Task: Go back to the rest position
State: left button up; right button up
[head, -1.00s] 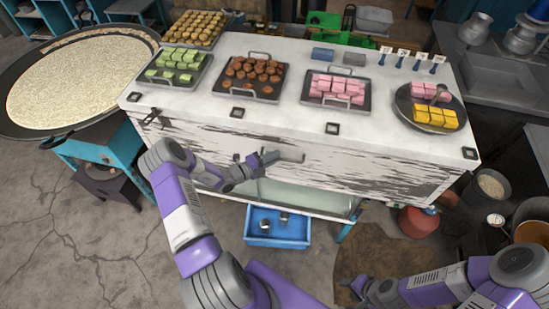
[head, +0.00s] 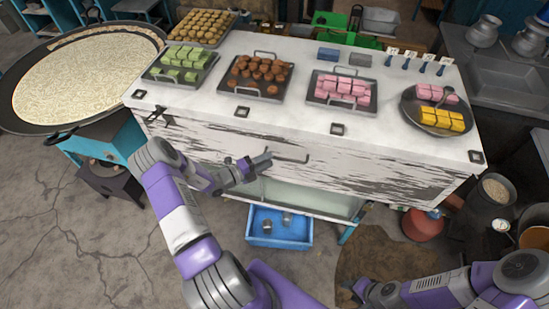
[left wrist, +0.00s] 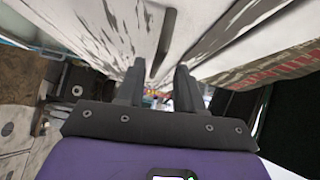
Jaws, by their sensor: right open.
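My left gripper (head: 262,162) is in front of the worn white counter (head: 355,128), near the left end of a dark bar handle (head: 290,159) on its front. In the left wrist view my left gripper (left wrist: 160,75) has its two fingers apart with nothing held between them. The dark handle (left wrist: 162,42) shows beyond the fingertips. My right gripper (head: 352,290) is low at the bottom of the head view, away from the counter. It is open, small and partly hard to make out.
On the counter stand trays of green (head: 182,56), brown (head: 262,70) and pink (head: 346,84) sweets, and a round plate (head: 412,112) with pink and yellow pieces. A blue bin (head: 280,240) is below. A red vessel (head: 424,225) stands right.

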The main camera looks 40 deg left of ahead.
pick_arm(q)
jog(key=shift+v, duration=1.15)
jog(key=s+d+f+m+g+h+b, duration=0.2)
jog(key=d+f+m+g, duration=0.2)
jog(key=d+m, duration=0.3)
jog(key=s+d+f+m+g+h+b, duration=0.25)
jog(key=d+f+m+g, duration=0.2)
jog(key=d, duration=0.55)
jog(key=s+d+f+m+g+y+b, duration=0.3)
jog(key=s+d+f+m, duration=0.3)
jog(key=m, duration=1.1)
jog(key=s+d+f+m+g+y+b, duration=0.3)
jog(key=s+d+f+m, duration=0.3)
jog(key=m, duration=1.2)
jog(key=shift+s+f+m+g+y+b, duration=0.2)
jog(key=shift+f+m+g+y+b, duration=0.15)
jog(key=shift+f+y+b, duration=0.45)
